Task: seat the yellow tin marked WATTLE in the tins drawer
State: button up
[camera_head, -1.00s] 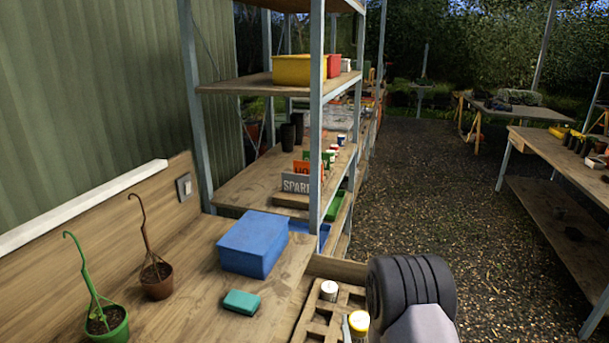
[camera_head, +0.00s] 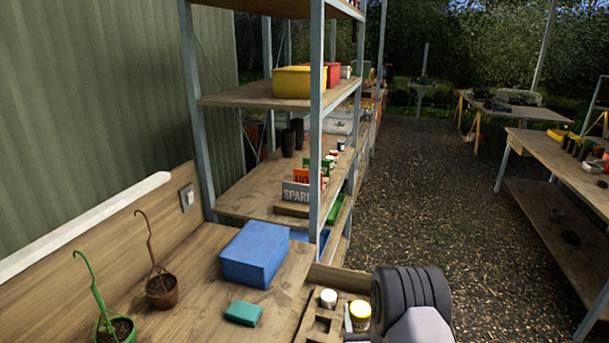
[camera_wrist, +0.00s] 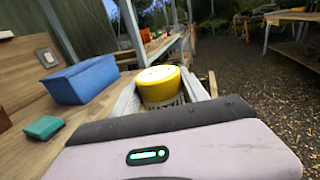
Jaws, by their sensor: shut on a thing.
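The yellow tin (camera_head: 360,315) has a white top and is held upright between the two pale fingers of my gripper (camera_wrist: 162,92). The tins drawer (camera_head: 317,324) is a wooden tray with square openings at the bottom of the head view. The held tin appears at the drawer's right side; I cannot tell whether it touches the drawer. My wrist hides the drawer's right part.
A white-topped tin (camera_head: 328,298) stands in the drawer, close to the held tin. A blue box (camera_head: 255,254) and a green block (camera_head: 243,312) lie on the bench to the left. A shelf post (camera_head: 316,140) rises behind the drawer.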

jog(key=w+f+b, duration=0.7)
jog(key=w+f, duration=0.1)
jog(key=f, duration=0.1)
jog(key=shift+w+d, duration=0.15)
jog(key=shift+d, duration=0.15)
jog(key=s+r, duration=0.4)
jog(key=s, duration=0.5)
jog(key=s+a+r, duration=0.1)
jog(key=s+r, duration=0.3)
jog(key=s, duration=0.4)
jog(key=shift+s+a+r, duration=0.15)
jog(key=shift+s+r, duration=0.05)
jog(key=shift+s, duration=0.15)
